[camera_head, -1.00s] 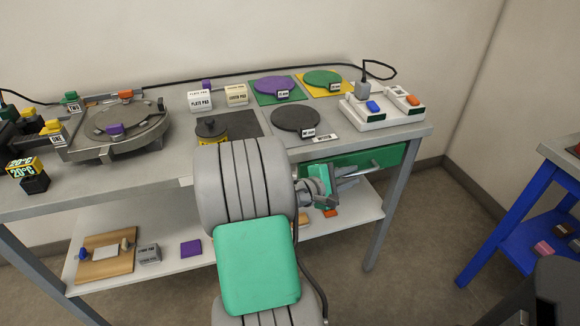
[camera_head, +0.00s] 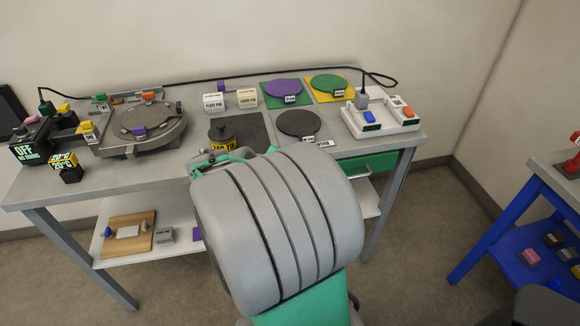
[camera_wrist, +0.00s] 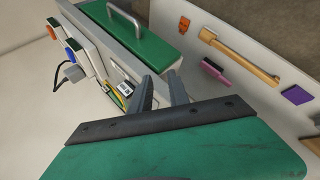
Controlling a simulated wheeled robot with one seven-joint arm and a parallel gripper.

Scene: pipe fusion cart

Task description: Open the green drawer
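The green drawer (camera_head: 368,163) sits under the right end of the grey worktop and looks shut. Its left part is hidden behind my arm in the head view. In the wrist view the green drawer front (camera_wrist: 150,45) fills the upper middle, with its metal bar handle (camera_wrist: 126,20) near the top edge. My gripper (camera_wrist: 162,88) shows two grey fingers apart with nothing between them. The fingers point towards the drawer's side of the bench, short of the handle and not touching it. In the head view my gripper is hidden behind my arm.
A white socket box (camera_head: 380,118) stands on the worktop above the drawer. A lower shelf (camera_head: 128,258) holds a wooden board (camera_head: 130,246). A blue side table (camera_head: 490,240) stands at the right, with open floor between.

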